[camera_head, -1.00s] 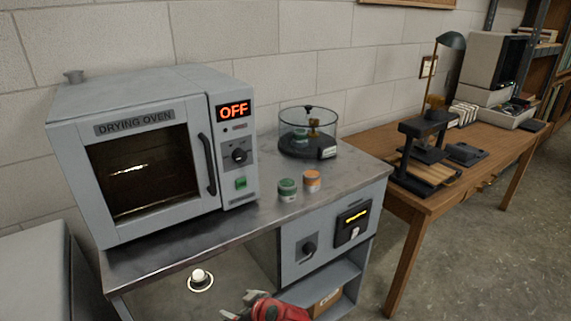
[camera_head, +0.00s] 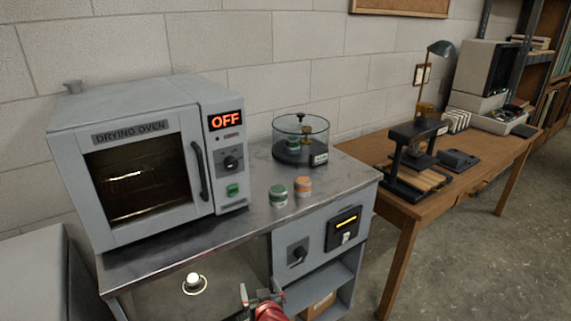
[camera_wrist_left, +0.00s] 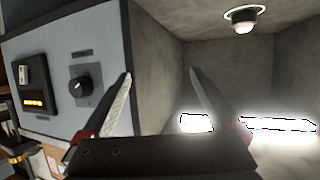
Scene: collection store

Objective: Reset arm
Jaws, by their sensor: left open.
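My left gripper (camera_head: 262,298) shows at the bottom of the head view, in front of the open bay under the metal counter. In the left wrist view its two fingers (camera_wrist_left: 160,88) are spread apart with nothing between them. The grey control panel (camera_wrist_left: 80,80) with a black knob is to the left of the fingers there, and the bay's bare inner walls are behind them. My right gripper does not show in either view.
The metal counter (camera_head: 240,222) carries a drying oven (camera_head: 150,165) reading OFF, a green jar (camera_head: 278,196), an orange jar (camera_head: 303,187) and a round glass vessel (camera_head: 300,140). A white dome lamp (camera_head: 193,281) is in the bay. A wooden table (camera_head: 455,195) stands right.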

